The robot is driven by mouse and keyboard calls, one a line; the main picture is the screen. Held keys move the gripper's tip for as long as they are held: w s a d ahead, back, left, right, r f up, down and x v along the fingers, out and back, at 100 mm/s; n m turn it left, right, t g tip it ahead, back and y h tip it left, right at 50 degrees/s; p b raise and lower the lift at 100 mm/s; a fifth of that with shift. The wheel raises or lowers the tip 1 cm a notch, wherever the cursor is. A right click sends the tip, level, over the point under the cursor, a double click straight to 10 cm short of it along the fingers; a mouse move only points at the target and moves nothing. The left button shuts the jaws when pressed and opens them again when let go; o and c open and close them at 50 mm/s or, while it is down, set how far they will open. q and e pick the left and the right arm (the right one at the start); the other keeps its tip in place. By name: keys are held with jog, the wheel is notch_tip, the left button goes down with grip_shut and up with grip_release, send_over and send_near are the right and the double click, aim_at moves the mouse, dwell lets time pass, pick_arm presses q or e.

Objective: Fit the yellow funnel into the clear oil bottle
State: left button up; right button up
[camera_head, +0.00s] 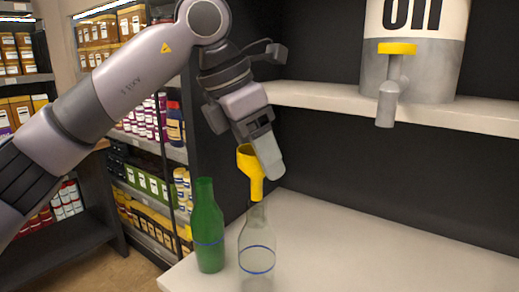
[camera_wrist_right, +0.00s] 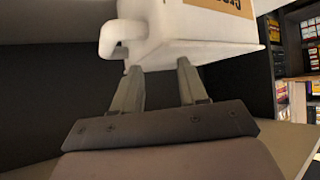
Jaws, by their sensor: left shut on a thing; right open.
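The yellow funnel (camera_head: 250,168) is in my left gripper (camera_head: 268,165), which is shut on its rim side. The funnel is upright, with its spout pointing down at the mouth of the clear oil bottle (camera_head: 257,255). The spout's end meets the bottle's neck in the head view; I cannot tell whether it is inside or just in front of or above the opening. The clear bottle stands upright on the white counter (camera_head: 380,255) and has a blue ring. My right gripper (camera_wrist_right: 160,70) is open in the right wrist view, with nothing seen between its fingers.
A green bottle (camera_head: 208,228) stands close left of the clear one. An oil drum (camera_head: 420,70) with a yellow-handled tap sits on a shelf above. A white container (camera_wrist_right: 195,38) is just beyond my right fingers. The counter's right side is clear.

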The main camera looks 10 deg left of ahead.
aim_at(259, 178)
pick_arm(q)
jog(key=shift+f+b, duration=0.5)
jog(key=shift+f, duration=0.2)
pick_arm(e)
jog(key=shift+f, duration=0.35)
dwell(0.5)
pick_arm(q)
jog(key=shift+f+b, duration=1.05)
jog(key=shift+f, duration=0.5)
pick_arm(e)
jog(key=shift+w+a+f+t, duration=0.15)
jog(key=shift+w+f+t, duration=0.05)
jog(key=shift+w+t, duration=0.25)
pick_arm(q)
jog(key=o, duration=1.1)
jog(key=shift+r, duration=0.1)
